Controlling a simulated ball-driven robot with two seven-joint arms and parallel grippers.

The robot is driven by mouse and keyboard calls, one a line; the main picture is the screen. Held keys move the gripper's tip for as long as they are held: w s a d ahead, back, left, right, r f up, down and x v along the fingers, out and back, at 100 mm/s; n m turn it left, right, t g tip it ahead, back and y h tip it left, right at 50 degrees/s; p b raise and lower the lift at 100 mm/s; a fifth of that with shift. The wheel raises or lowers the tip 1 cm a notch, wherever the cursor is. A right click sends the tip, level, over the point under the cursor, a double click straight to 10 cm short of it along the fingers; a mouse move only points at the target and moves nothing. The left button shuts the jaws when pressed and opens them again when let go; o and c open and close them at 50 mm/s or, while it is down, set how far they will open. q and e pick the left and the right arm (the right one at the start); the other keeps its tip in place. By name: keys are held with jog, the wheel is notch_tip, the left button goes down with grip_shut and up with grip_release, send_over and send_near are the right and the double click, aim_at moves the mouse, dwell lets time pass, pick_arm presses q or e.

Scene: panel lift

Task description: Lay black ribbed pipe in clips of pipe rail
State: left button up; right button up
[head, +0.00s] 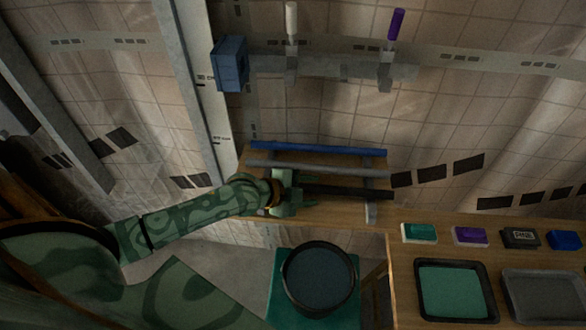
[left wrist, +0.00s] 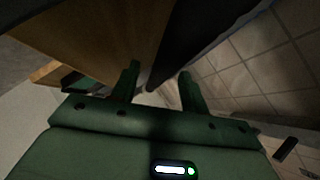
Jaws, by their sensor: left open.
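The black pipe (head: 350,192) lies level on a wooden stand below the wall, in front of a grey and a blue pipe; its ribs are too dim to make out. My left gripper (head: 297,193) is open at the pipe's left end. In the left wrist view, a dark long shape, apparently the black pipe (left wrist: 207,42), runs from the top right toward the gap between the open fingers (left wrist: 158,82); I cannot tell whether they touch it. A grey rail (head: 335,66) with two upright clips (head: 291,68) (head: 385,72) is on the wall above. My right gripper is not in view.
The blue pipe (head: 320,149) and grey pipe (head: 315,169) lie just behind. A blue box (head: 230,64) is at the rail's left end. A round dark pan (head: 318,278) stands below; trays (head: 455,318) and small boxes (head: 471,236) are on the right bench.

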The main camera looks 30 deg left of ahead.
pick_arm(q)
jog(key=p+v, duration=0.4)
jog(key=v, duration=1.2)
jog(key=shift+a, duration=0.2)
jog(key=shift+r, duration=0.15)
